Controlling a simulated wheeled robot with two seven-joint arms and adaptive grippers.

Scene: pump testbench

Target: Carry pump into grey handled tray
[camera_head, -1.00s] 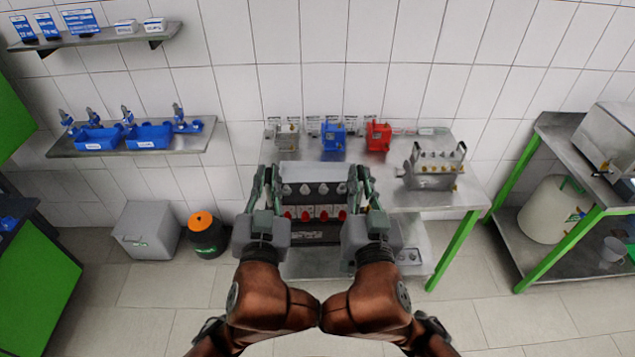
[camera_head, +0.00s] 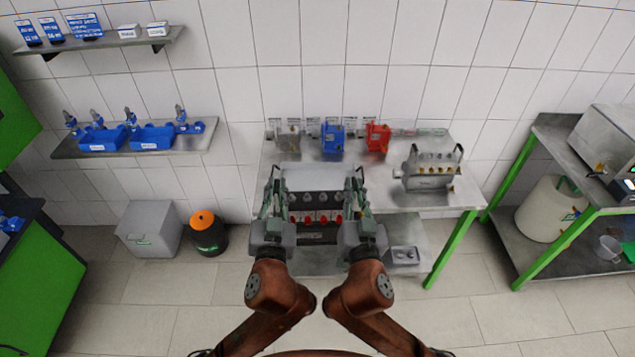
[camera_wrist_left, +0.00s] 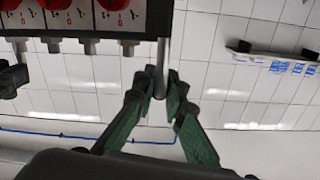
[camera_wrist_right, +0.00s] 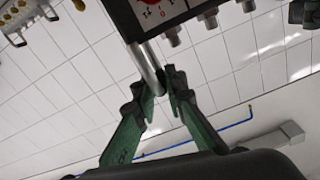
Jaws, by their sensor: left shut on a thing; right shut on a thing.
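A boxy device with a pale top, a row of grey fittings and red knobs (camera_head: 315,178) is between my grippers, overlapping the table's front edge; I cannot tell whether it rests on anything. It also shows in the left wrist view (camera_wrist_left: 80,42) and right wrist view (camera_wrist_right: 170,12). My left gripper (camera_head: 269,192) is shut on its left upright metal handle, and my right gripper (camera_head: 360,192) on its right one. Small grey (camera_head: 288,140), blue (camera_head: 333,138) and red (camera_head: 377,138) units stand at the table's back. I cannot tell which thing is the pump or the grey handled tray.
A metal handled manifold with yellow fittings (camera_head: 428,170) stands on the table (camera_head: 445,200) right of the held device. A small grey box (camera_head: 405,255) sits on the lower shelf. A grey bin (camera_head: 150,228) and black canister (camera_head: 207,233) stand on the floor at left.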

